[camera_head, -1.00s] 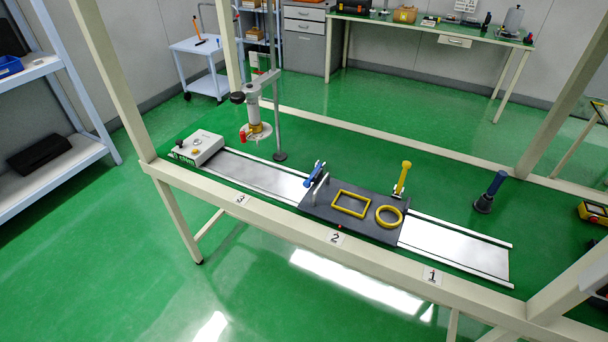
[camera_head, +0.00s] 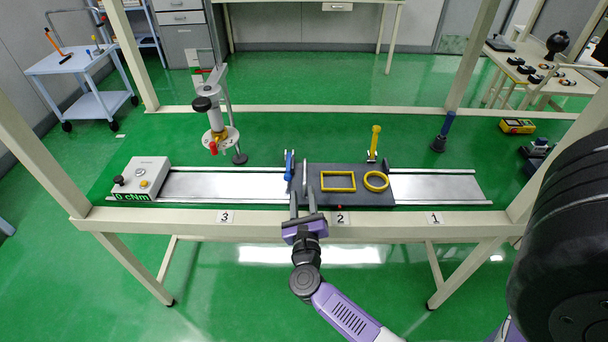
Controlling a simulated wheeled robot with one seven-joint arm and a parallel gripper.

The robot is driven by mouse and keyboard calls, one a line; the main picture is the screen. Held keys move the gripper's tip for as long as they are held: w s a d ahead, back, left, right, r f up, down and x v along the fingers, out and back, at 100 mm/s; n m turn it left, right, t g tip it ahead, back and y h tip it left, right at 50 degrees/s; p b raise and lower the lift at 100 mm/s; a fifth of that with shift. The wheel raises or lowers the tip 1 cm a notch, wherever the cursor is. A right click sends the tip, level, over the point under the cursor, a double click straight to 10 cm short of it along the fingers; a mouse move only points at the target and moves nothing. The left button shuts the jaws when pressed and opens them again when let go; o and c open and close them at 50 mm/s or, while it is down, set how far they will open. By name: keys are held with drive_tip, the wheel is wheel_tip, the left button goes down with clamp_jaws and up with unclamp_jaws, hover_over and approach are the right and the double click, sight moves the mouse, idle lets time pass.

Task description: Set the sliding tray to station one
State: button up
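The sliding tray (camera_head: 345,197) is a dark board on a metal rail, carrying a yellow rectangle outline and a yellow ring. Its red front mark is by the "2" label (camera_head: 341,218); the "1" label (camera_head: 435,218) is to the right. A grey upright handle (camera_head: 305,177) stands at the tray's left end. My gripper (camera_head: 303,195) reaches over the front beam to this left end. Its two fingers are apart, near the handle's foot. I cannot tell whether they touch the handle or tray.
The rail (camera_head: 435,187) is bare right of the tray. A box with a "0 cNm" display (camera_head: 140,180) sits at the rail's left end. A blue-handled lever (camera_head: 289,165) and yellow-handled clamp (camera_head: 374,142) stand nearby. The front beam (camera_head: 385,222) and frame posts border the workspace.

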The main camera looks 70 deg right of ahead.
sight(304, 180)
drive_tip(key=shift+w+d+f+m+g, duration=0.15)
drive_tip(key=shift+d+f+m+g, duration=0.1)
drive_tip(key=shift+d+m, duration=0.3)
drive_tip(key=shift+w+d+f+m+g, duration=0.15)
drive_tip(key=shift+d+m+g, duration=0.1)
drive_tip(key=shift+d+m, duration=0.25)
drive_tip(key=shift+w+d+m, duration=0.1)
drive_tip(key=shift+d+m, duration=0.15)
drive_tip(key=shift+d, duration=0.05)
drive_tip(key=x, duration=0.7)
drive_tip(key=shift+d+p, duration=0.15)
drive_tip(key=shift+p, duration=0.15)
clamp_jaws()
